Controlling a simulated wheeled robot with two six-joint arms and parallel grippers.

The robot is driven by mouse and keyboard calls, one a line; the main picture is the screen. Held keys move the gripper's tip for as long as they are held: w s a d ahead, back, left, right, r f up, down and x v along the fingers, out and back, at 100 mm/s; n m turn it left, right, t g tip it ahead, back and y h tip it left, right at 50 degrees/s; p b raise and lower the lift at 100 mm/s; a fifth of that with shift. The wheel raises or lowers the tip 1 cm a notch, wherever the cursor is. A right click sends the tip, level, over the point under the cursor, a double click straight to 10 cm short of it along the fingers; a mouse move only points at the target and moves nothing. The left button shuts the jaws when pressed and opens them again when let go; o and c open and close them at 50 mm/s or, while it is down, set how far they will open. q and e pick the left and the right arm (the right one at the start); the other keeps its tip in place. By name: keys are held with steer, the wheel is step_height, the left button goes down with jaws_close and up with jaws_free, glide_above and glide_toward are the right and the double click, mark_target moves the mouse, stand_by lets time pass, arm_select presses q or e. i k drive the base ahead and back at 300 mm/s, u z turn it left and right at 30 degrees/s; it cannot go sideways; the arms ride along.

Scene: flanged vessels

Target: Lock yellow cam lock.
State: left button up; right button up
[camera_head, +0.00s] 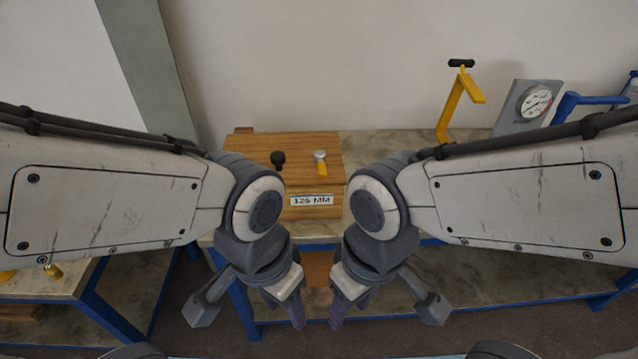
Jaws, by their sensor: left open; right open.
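The yellow cam lock (321,164) is a small yellow lever under a light metal round head. It sits on top of a wooden block (255,146) on the table, towards the block's right side. Its lever points towards me; whether it is locked I cannot tell. My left gripper (248,313) is open and empty, low in front of the table's front edge. My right gripper (386,313) is also open and empty, low in front of the table to the right. Both are well short of the cam lock and apart from it.
A black knob (278,158) stands on the block left of the cam lock. A label (311,200) marks the block's front. A yellow bracket (450,110) and a pressure gauge (535,102) stand at the back right. A second blue-framed table (65,287) is at the lower left.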

mark_target(320, 156)
steer(key=u, duration=0.35)
steer(key=i, duration=1.15)
steer(key=z, duration=0.65)
